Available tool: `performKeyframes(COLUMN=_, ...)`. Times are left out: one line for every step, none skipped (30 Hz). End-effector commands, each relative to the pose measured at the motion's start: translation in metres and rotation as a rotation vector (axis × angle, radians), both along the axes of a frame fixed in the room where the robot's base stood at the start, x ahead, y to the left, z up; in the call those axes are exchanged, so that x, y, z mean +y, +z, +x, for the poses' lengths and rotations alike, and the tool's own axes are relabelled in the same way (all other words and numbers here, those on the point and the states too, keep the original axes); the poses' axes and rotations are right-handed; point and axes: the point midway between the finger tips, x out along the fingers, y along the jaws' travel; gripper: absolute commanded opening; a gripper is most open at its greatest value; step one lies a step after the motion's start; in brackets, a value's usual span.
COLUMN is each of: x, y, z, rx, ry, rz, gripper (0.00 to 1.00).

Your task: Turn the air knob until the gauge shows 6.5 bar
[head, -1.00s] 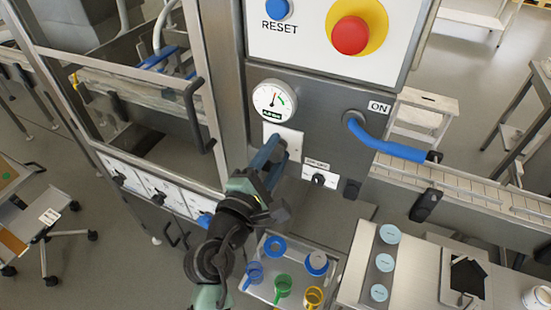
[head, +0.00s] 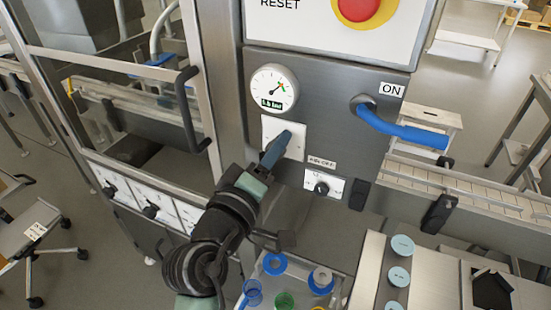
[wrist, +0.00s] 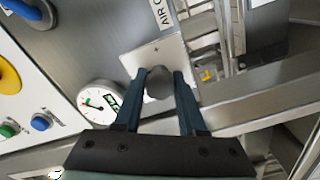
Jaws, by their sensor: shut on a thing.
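The air knob (wrist: 159,84) is a dark grey round knob on a white square plate (wrist: 152,53). In the wrist view my gripper (wrist: 157,76) has its two blue fingers on either side of the knob, shut on it. In the head view my gripper (head: 279,146) reaches up to the plate (head: 294,152) and hides the knob. The round white gauge (head: 273,88) is just above the plate. Its needle points up and right near the coloured marks; the green digits on its small display are too small to read surely.
A blue lever handle (head: 402,131) juts out right of the gauge, below the ON label. A small black switch (head: 321,188) is below right of the plate. A red emergency button (head: 358,5) is above. A dark door handle (head: 187,107) stands at the left.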

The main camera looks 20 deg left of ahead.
Motion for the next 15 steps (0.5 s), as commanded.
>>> performKeyframes(x=0.0003, y=-0.0048, z=-0.0002, rx=-0.001, ry=0.000, rz=0.045, gripper=0.00)
performKeyframes(x=0.0003, y=-0.0050, z=-0.0002, rx=-0.002, ry=0.000, rz=0.073, gripper=0.00)
performKeyframes(x=0.0003, y=-0.0050, z=-0.0002, rx=-0.002, ry=0.000, rz=0.110, gripper=0.00)
performKeyframes(x=0.0004, y=-0.0049, z=-0.0001, rx=-0.004, ry=0.000, rz=0.139, gripper=0.00)
performKeyframes(x=0.0005, y=-0.0047, z=-0.0001, rx=-0.005, ry=0.000, rz=0.168, gripper=0.00)
performKeyframes(x=0.0005, y=-0.0047, z=-0.0002, rx=-0.006, ry=0.000, rz=0.206, gripper=0.00)
performKeyframes(x=0.0004, y=-0.0049, z=-0.0002, rx=-0.007, ry=0.000, rz=0.234, gripper=0.00)
performKeyframes(x=0.0003, y=-0.0048, z=-0.0002, rx=-0.008, ry=0.000, rz=0.262, gripper=0.00)
performKeyframes(x=0.0004, y=-0.0046, z=-0.0002, rx=-0.009, ry=0.000, rz=0.298, gripper=0.00)
performKeyframes(x=0.0003, y=-0.0046, z=-0.0001, rx=-0.010, ry=0.000, rz=0.325, gripper=0.00)
performKeyframes(x=0.0003, y=-0.0046, z=-0.0001, rx=-0.011, ry=0.000, rz=0.351, gripper=0.00)
performKeyframes(x=0.0004, y=-0.0046, z=0.0000, rx=-0.011, ry=0.000, rz=0.385, gripper=0.00)
performKeyframes(x=0.0004, y=-0.0046, z=-0.0001, rx=-0.012, ry=0.000, rz=0.410, gripper=0.00)
performKeyframes(x=0.0003, y=-0.0046, z=-0.0001, rx=-0.013, ry=0.000, rz=0.433, gripper=0.00)
performKeyframes(x=0.0003, y=-0.0042, z=-0.0001, rx=-0.014, ry=0.000, rz=0.464, gripper=0.00)
